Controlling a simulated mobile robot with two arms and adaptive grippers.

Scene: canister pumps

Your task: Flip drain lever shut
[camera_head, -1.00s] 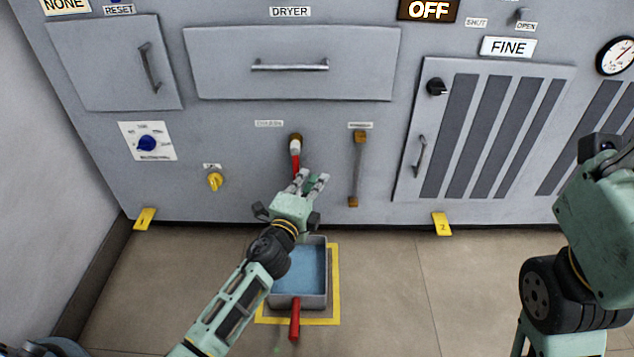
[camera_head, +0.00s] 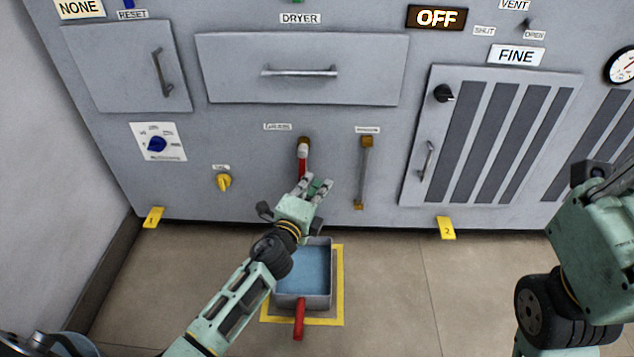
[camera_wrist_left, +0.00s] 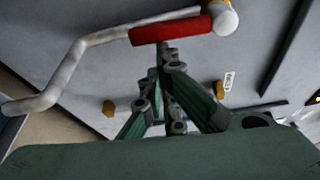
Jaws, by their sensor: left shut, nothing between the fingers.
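The drain lever is a red handle (camera_head: 302,166) on the machine front, hanging down from a brass fitting with a pale end cap. In the left wrist view, the red lever (camera_wrist_left: 172,30) runs across the top, beside a bent grey pipe (camera_wrist_left: 75,55). My left gripper (camera_head: 315,184) is shut and empty, just below and right of the lever. In the left wrist view, its fingertips (camera_wrist_left: 160,60) are together close under the red handle; I cannot tell if they touch it. My right arm shows at the right edge, but its fingers are out of view.
A grey tray (camera_head: 331,285) with blue inside and a red handle stands on a yellow-outlined floor patch below. A brass-ended grey pipe (camera_head: 364,172) is right of the lever. A yellow knob (camera_head: 224,182) is to the left. Open floor lies either side.

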